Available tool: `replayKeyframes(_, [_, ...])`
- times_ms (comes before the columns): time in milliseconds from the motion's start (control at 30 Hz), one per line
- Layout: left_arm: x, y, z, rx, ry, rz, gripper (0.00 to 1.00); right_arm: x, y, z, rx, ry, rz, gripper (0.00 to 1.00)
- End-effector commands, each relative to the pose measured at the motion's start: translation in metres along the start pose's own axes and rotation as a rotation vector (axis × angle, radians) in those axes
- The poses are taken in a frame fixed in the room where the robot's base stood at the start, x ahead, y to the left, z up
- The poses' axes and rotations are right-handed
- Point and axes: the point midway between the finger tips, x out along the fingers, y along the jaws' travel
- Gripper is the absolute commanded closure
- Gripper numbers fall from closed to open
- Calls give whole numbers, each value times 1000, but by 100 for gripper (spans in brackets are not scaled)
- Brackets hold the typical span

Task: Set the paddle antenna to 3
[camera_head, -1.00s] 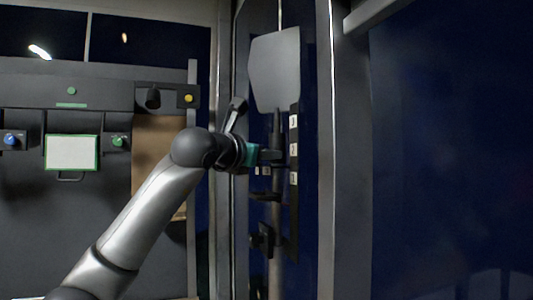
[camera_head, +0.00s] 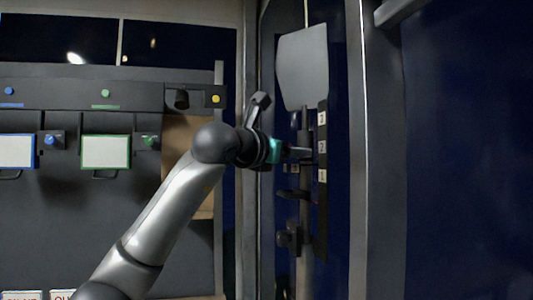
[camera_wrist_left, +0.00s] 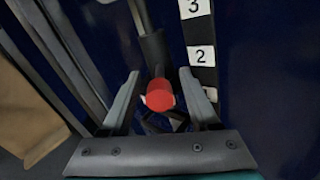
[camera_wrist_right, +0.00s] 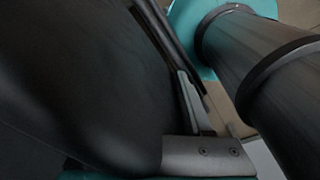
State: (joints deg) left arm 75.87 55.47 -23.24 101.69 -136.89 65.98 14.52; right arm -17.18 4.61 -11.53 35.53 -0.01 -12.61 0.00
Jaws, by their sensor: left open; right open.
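The paddle antenna (camera_head: 303,67) is a grey plate on a dark upright pole. A black scale strip (camera_head: 322,205) beside the pole carries white labels; 3 (camera_wrist_left: 194,8) and 2 (camera_wrist_left: 202,55) read clearly in the left wrist view. My left gripper (camera_head: 304,153) is at the pole, about level with the middle label. In the left wrist view its open fingers (camera_wrist_left: 163,90) stand on either side of a red round knob (camera_wrist_left: 159,95), with gaps showing. My right gripper (camera_wrist_right: 187,85) is open; only one finger shows clearly beside a large dark surface. It is not in the head view.
A grey vertical post (camera_head: 375,180) stands just right of the antenna. Left of it is a dark panel with a green-framed screen (camera_head: 105,152), a blue-framed screen (camera_head: 16,152) and knobs. A brown board (camera_head: 187,150) is behind my left arm. Dark blue wall fills the right.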

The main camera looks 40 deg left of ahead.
Motion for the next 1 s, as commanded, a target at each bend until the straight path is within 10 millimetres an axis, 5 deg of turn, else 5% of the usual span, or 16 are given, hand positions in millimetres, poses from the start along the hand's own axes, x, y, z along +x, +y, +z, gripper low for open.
replayKeyframes(500, [-114,0,-2,3,-3,3,38,39,0,3,2,0,1,50])
replayKeyframes(1000, [-132,0,0,1,-1,0,38,42,0,4,2,0,1,50])
